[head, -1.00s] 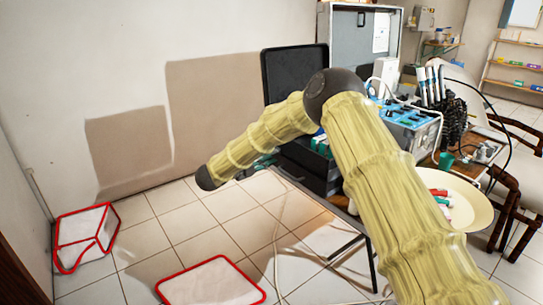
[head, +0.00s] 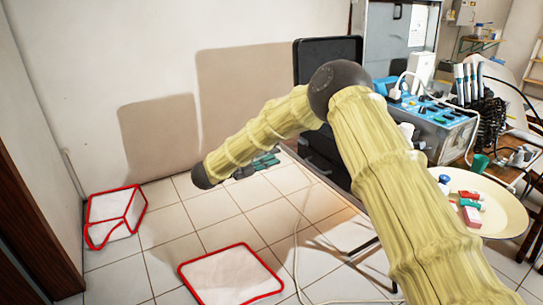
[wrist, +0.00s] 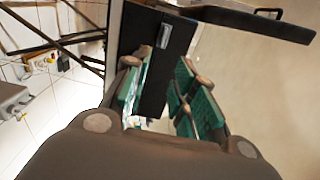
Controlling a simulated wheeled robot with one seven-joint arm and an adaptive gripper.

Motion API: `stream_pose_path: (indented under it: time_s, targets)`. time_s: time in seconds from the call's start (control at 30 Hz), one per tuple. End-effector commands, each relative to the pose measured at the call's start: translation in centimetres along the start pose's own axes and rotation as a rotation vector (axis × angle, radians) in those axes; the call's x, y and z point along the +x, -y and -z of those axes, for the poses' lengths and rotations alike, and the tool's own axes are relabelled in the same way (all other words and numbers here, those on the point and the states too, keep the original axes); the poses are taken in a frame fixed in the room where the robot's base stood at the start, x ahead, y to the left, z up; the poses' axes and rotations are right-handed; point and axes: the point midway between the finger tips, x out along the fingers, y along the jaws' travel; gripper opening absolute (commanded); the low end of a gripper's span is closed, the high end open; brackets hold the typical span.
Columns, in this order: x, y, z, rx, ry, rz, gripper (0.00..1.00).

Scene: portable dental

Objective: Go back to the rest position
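My arm in yellow covering reaches across the middle of the head view, bent at a dark joint. My gripper shows only in part there, as a small teal piece (head: 262,162) behind the forearm, over the floor. In the wrist view its teal-padded fingers (wrist: 164,82) stand apart with a gap between them. Nothing is held in them. A black case (wrist: 168,60) shows beyond and between the fingers; I see no grip on it.
The open black case (head: 328,85) stands right of my gripper. A blue dental unit (head: 432,125) and a cream round tray (head: 500,208) with coloured items are farther right. A red-edged white box (head: 115,215) and a red-edged white mat (head: 230,278) lie on the tiled floor.

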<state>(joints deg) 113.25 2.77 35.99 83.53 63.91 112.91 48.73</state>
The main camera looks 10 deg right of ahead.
Motion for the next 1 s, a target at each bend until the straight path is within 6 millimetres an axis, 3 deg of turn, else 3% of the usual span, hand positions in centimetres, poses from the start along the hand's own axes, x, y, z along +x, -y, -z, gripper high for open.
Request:
stream_pose_path:
  time_s: [0.13, 0.23, 0.47, 0.6, 0.77, 1.0]
  targets:
    - [0.1, -0.8, 0.1, -0.022, 0.022, 0.002, 0.27]
    - [0.2, -3.4, 0.2, -0.097, 0.103, 0.004, 0.27]
    - [-0.6, -15.0, 2.6, -0.468, 0.462, 0.001, 0.27]
    - [-1.8, -22.2, 6.1, -0.716, 0.679, -0.015, 0.27]
    - [-3.6, -29.3, 11.7, -0.981, 0.905, -0.044, 0.27]
    - [-6.4, -37.3, 22.5, -1.336, 1.214, -0.110, 0.27]
